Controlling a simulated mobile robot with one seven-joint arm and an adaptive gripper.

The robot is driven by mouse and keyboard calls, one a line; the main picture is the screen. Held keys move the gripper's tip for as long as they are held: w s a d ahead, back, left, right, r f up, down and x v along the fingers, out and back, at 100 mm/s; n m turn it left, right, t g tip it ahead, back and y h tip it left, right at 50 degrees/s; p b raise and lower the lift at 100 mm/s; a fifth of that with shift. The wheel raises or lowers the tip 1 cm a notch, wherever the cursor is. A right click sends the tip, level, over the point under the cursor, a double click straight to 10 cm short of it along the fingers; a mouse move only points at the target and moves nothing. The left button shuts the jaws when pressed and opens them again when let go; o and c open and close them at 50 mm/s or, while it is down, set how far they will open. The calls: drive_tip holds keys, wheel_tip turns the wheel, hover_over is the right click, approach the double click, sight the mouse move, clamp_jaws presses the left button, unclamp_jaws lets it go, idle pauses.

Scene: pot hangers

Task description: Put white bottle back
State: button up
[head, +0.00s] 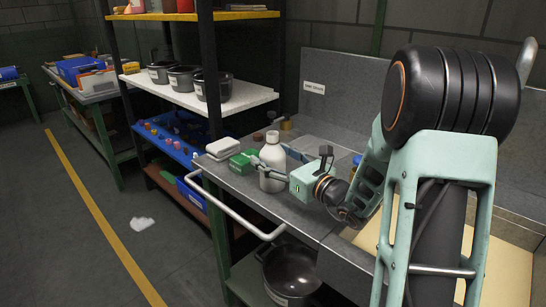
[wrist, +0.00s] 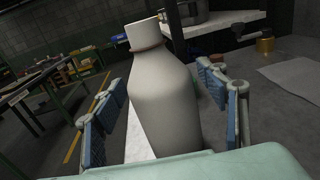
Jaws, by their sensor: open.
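The white bottle (head: 272,163) stands upright on the grey metal worktop (head: 246,186) near its left end. In the wrist view the bottle (wrist: 163,100) fills the middle, its cap at the top, and looks tilted because of the camera angle. My gripper (head: 268,156) is at the bottle, low over the worktop. In the wrist view my gripper (wrist: 165,105) is open, with one blue-padded finger on each side of the bottle. A gap shows on the left; the right finger looks close, and contact there cannot be told.
A green object (head: 243,163) and a white block (head: 222,147) lie left of the bottle. A rack with a white shelf (head: 190,97) holding dark pots (head: 213,86) and a blue bin (head: 180,140) stands left. A pot (head: 290,272) sits below the worktop. A handrail (head: 232,212) runs along its edge.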

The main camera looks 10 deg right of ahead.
drive_tip(key=shift+d+r, duration=0.1)
drive_tip(key=shift+r, duration=0.1)
drive_tip(key=v, duration=1.2)
drive_tip(key=shift+p, duration=0.4)
drive_tip(key=shift+f, duration=0.1)
